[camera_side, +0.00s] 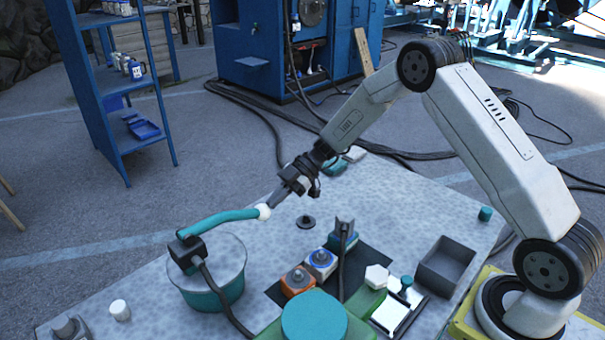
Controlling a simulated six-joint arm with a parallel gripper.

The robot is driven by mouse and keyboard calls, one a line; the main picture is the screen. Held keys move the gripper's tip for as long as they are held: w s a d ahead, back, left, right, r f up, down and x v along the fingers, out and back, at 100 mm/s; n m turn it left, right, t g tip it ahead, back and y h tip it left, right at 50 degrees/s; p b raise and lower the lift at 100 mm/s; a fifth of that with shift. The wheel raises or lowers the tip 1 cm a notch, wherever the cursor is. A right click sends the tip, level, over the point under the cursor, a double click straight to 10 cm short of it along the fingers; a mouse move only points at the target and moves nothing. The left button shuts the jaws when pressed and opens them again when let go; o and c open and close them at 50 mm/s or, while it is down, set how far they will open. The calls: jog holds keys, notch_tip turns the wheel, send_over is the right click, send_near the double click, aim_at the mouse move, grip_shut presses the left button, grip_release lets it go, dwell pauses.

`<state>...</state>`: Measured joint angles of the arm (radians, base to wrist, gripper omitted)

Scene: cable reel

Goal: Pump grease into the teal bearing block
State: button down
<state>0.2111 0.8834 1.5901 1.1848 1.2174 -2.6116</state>
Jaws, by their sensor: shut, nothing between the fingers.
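A grease pump stands at the left of the table: a teal bucket (214,290) with a grey lid, a black pump head (187,252) and a teal lever (222,220). The lever slopes slightly up to the right and ends in a white ball (263,212). My gripper (276,200) is shut and empty, its tips at the ball's upper right; I cannot tell whether they touch it. The teal bearing block (343,240) sits at the back of a dark mat, with a grey upright on it. A black hose (227,313) leaves the pump head; another length stands at the teal block.
Orange (298,281) and blue (321,262) blocks sit in front of the teal one. A large teal disc (314,317) is at the front edge. A grey bin (447,264) and a white hexagonal piece (377,277) lie to the right. A small dark disc (306,222) lies behind the mat.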

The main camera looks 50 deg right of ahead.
jog(key=f+v, duration=0.1)
jog(key=v, duration=1.2)
jog(key=shift+s+d, duration=0.15)
jog(key=shift+d, duration=0.25)
dwell(0.6)
jog(key=a+r+h, duration=0.1)
jog(key=a+r, duration=0.3)
jog(key=r, duration=0.6)
jog(key=a+r+h, duration=0.2)
jog(key=a+r, duration=0.2)
jog(key=r, duration=0.7)
jog(key=shift+s+a, duration=0.25)
jog(key=shift+a, duration=0.15)
